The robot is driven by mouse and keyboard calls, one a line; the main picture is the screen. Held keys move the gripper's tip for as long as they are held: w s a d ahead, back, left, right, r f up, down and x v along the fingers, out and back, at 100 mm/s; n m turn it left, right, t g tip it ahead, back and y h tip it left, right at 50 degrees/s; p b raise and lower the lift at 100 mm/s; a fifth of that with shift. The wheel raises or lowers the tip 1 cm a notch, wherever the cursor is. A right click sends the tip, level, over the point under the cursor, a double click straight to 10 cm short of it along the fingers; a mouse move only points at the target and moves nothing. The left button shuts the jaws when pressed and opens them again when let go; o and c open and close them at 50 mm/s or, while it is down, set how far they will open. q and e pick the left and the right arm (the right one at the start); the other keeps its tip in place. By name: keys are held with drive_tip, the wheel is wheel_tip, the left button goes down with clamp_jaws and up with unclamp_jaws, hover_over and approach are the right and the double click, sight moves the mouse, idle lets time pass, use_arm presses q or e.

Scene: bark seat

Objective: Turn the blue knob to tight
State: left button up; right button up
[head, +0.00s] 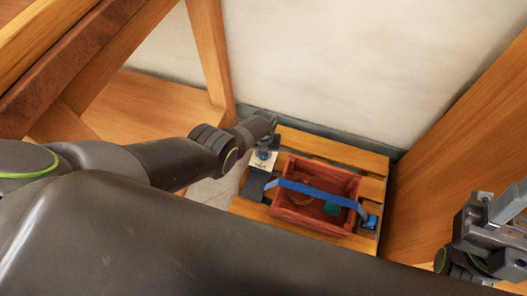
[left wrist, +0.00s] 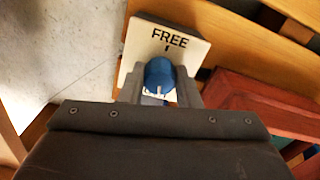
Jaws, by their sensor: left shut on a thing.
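The blue knob (left wrist: 158,73) sits on a white plate (left wrist: 186,48) in the left wrist view. The plate reads "FREE" above a short dark tick. My left gripper (left wrist: 159,86) is shut on the knob, one grey finger on each side. A pale mark shows low on the knob between the fingers. In the head view the knob (head: 263,155) shows small under the end of my left arm. My right gripper (head: 498,208) is at the right edge, away from the knob; its opening is unclear.
A red wooden crate (head: 283,213) stands on a slatted wooden pallet (head: 330,148), with a blue strap (head: 310,188) across it. A green object (head: 331,208) lies inside. Wooden beams stand left and right, and a pale wall (head: 350,60) is behind.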

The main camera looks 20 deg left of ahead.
use_arm(q)
drive_tip(key=shift+m, duration=1.1)
drive_tip(key=o, duration=1)
drive_tip(key=shift+c, duration=0.2)
